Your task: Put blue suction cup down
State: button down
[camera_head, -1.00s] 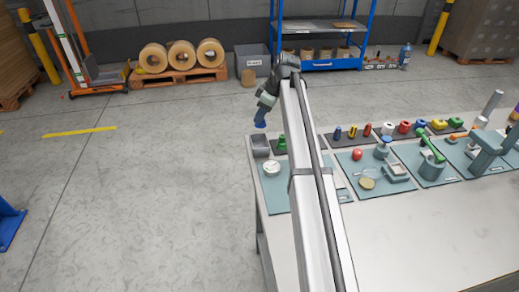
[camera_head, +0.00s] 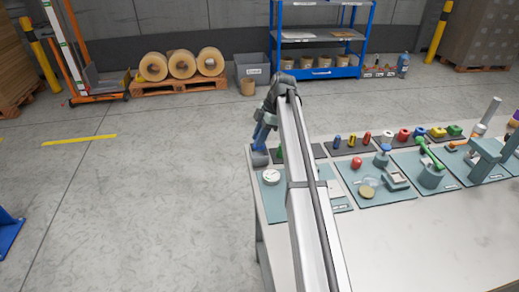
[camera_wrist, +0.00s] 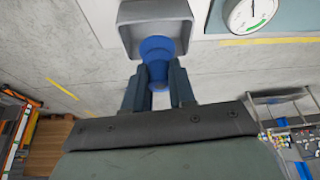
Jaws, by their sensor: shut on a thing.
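My gripper (camera_wrist: 158,75) is shut on the blue suction cup (camera_wrist: 157,48), holding its narrow end between the two fingers. The cup's wide end points away from the fingers, toward a small grey open bin (camera_wrist: 154,10). In the wrist view the cup overlaps the bin's opening; I cannot tell whether it touches the bin. In the head view my gripper (camera_head: 262,138) is directly above the bin (camera_head: 259,159) at the table's far left corner, and the cup is mostly hidden there.
A round white dial gauge (camera_head: 271,177) lies on a teal mat near the bin. A green item stands just right of the bin, partly behind my arm. Several coloured parts stand along the table's back. Open floor lies left of the table.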

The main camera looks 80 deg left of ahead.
aim_at(260, 148)
jog(key=shift+f, duration=2.7)
jog(key=c, duration=1.1)
grip_release()
jog(key=shift+r, duration=0.1)
jog(key=v, duration=1.2)
